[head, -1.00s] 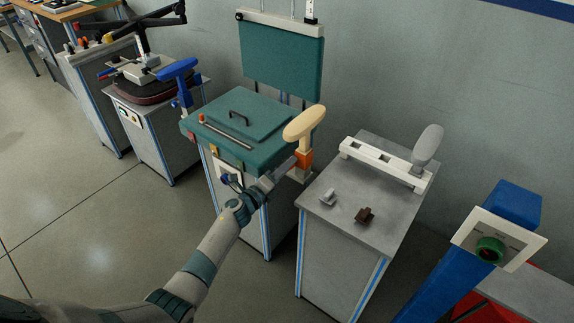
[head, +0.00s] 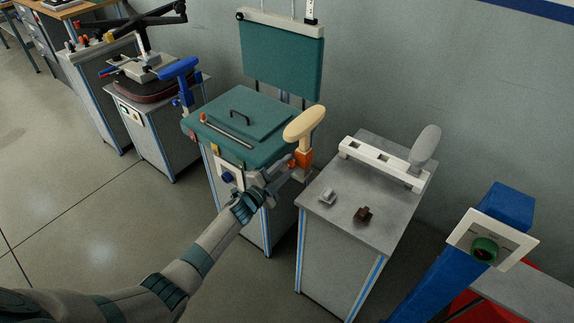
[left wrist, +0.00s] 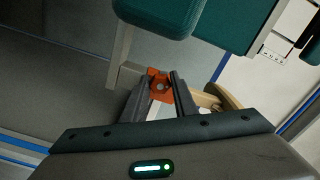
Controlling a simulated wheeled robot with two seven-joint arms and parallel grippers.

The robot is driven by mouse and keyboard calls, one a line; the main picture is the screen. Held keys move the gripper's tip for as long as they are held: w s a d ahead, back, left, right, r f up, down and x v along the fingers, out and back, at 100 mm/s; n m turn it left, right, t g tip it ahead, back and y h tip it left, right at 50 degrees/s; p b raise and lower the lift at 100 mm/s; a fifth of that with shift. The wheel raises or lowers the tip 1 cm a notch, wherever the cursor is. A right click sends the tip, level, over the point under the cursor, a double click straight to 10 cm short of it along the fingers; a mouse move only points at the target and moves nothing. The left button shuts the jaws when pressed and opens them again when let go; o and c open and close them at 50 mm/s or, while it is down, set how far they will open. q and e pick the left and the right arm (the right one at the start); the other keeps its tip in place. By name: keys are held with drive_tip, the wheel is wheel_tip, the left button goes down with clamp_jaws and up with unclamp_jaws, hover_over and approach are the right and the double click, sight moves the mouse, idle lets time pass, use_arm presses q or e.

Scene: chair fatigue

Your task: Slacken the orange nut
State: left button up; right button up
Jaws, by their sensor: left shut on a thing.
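The orange nut (left wrist: 160,87) shows between my left gripper's fingers in the left wrist view, against an orange bracket. In the head view the orange bracket (head: 304,157) sits under a cream armrest (head: 305,123) at the right side of a teal chair seat (head: 235,128). My left gripper (head: 289,171) reaches it from the front left. In the left wrist view its dark fingers (left wrist: 158,94) are shut on the nut, which they partly hide. My right gripper is not in view.
A grey cabinet (head: 382,207) on the right carries a white rail (head: 380,160), a grey armrest (head: 425,146) and small brackets. A blue post with a green button (head: 484,249) stands at the lower right.

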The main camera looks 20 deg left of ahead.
use_arm(q)
drive_tip(key=n, duration=0.3)
drive_tip(key=shift+f+n+p, duration=0.15)
drive_tip(key=shift+n+p, duration=0.15)
drive_tip(key=shift+n, duration=0.1)
drive_tip(key=n, duration=0.4)
drive_tip(key=shift+s+n, duration=0.1)
drive_tip(key=shift+n, duration=0.3)
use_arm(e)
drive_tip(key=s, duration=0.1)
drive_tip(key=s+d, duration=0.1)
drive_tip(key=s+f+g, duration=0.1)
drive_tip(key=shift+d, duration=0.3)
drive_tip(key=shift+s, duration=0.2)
use_arm(q)
drive_tip(key=o, duration=1.1)
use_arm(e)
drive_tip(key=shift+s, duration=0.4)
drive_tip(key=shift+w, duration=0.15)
